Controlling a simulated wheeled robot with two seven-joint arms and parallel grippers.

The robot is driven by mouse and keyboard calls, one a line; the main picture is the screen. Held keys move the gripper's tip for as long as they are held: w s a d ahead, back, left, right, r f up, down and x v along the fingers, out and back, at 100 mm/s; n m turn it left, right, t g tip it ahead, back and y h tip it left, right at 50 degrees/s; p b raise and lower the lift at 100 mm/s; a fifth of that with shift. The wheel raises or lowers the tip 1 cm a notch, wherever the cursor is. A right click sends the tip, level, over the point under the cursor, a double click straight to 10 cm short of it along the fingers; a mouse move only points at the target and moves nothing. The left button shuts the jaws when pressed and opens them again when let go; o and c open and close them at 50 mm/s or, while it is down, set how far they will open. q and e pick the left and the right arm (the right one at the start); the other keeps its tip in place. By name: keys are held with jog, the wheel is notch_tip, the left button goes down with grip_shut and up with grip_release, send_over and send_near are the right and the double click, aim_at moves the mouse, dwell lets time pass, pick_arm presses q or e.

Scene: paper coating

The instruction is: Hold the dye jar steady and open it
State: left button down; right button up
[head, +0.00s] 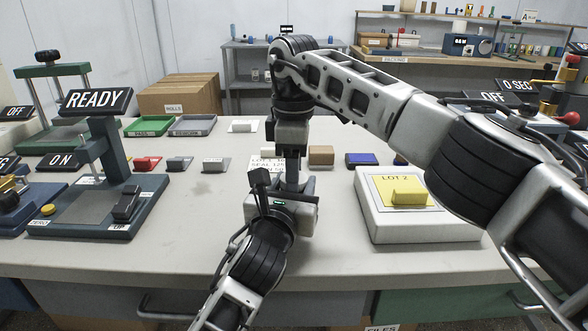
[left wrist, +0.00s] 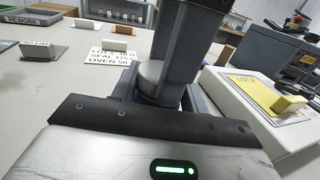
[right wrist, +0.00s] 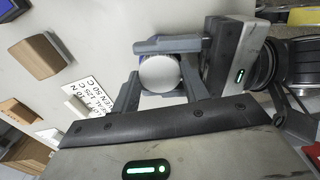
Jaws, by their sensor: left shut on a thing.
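The dye jar shows in the left wrist view as a grey round body (left wrist: 152,80), and in the right wrist view as a pale round top (right wrist: 160,73). In the head view it is mostly hidden by my grippers. My left gripper (head: 286,196) is low over the table front and shut on the jar from the near side. My right gripper (head: 292,160) points down from above. In the right wrist view its fingers (right wrist: 160,88) stand apart on either side of the jar's top. I cannot make out whether they touch it.
A white block with a yellow LOT 2 sheet (head: 382,196) stands to the right. A READY press (head: 105,180) stands at left. A printed card (head: 264,163), a brown block (head: 321,155) and a blue block (head: 362,158) lie behind the grippers. The table front left of them is clear.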

jog(key=o, duration=0.4)
notch_tip(320, 180, up, 4)
jog(key=shift+r, duration=0.25)
jog(key=shift+s+r, duration=0.1)
jog(key=shift+r, duration=0.6)
jog(key=shift+c, duration=0.5)
jog(key=shift+r+n, duration=0.5)
jog(key=shift+r, duration=0.45)
jog(key=shift+f, duration=3.9)
